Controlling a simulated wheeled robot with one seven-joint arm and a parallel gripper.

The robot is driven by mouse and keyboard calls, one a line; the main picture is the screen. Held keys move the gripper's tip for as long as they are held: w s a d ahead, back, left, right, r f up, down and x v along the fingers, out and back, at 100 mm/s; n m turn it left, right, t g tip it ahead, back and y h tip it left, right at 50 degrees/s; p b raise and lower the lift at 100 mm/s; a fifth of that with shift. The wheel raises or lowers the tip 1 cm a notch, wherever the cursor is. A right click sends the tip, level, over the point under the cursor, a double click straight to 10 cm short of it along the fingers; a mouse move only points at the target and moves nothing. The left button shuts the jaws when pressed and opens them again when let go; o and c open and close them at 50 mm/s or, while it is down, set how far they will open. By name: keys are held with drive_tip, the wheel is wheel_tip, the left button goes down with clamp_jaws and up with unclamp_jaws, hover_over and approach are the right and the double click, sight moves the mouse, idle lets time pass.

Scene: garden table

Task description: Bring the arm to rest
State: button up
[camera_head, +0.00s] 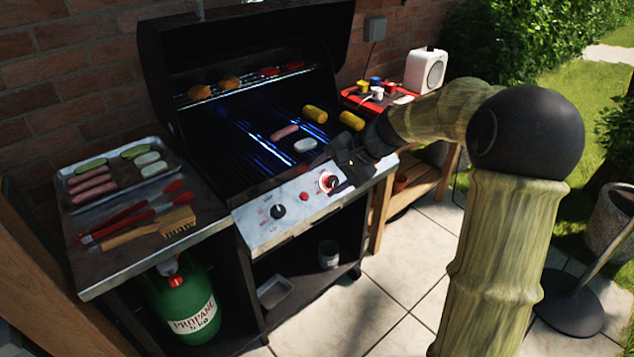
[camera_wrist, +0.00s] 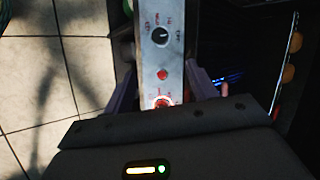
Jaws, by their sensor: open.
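My arm (camera_head: 505,230) reaches in from the right of the head view, bent at a dark round joint, towards the front of the gas grill. My gripper (camera_head: 342,172) is at the right part of the grill's control panel (camera_head: 265,225), close to the red-ringed knob (camera_head: 327,182). In the wrist view my gripper (camera_wrist: 160,92) is open, with one finger on each side of the panel. The red-ringed knob (camera_wrist: 160,103) shows between the fingers, partly hidden by the gripper body. Nothing is held. Whether a finger touches the panel, I cannot tell.
The grill lid (camera_head: 240,40) is open, with blue flames, corn and a sausage on the grate. A side shelf at left holds a food tray (camera_head: 75,205) and red tongs (camera_head: 130,220). A wooden side table (camera_head: 410,175) stands right. Paving in front is clear.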

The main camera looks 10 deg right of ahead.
idle(0.4)
drive_tip(key=s+d+f+n+h, duration=0.2)
drive_tip(key=s+f+h, duration=0.1)
drive_tip(key=s, duration=0.4)
drive_tip(key=s+d+f+n+h, duration=0.2)
drive_tip(key=s+f+n, duration=0.1)
drive_tip(key=s, duration=0.5)
drive_tip(key=s+d+f+n+h, duration=0.2)
drive_tip(key=s+f+h, duration=0.1)
drive_tip(key=s, duration=0.4)
wheel_tip(320, 180, up, 17)
drive_tip(key=p, duration=1.7)
drive_tip(key=shift+s+r+g+p, duration=0.15)
drive_tip(key=shift+s+g+p, duration=0.15)
drive_tip(key=shift+s+p, duration=0.1)
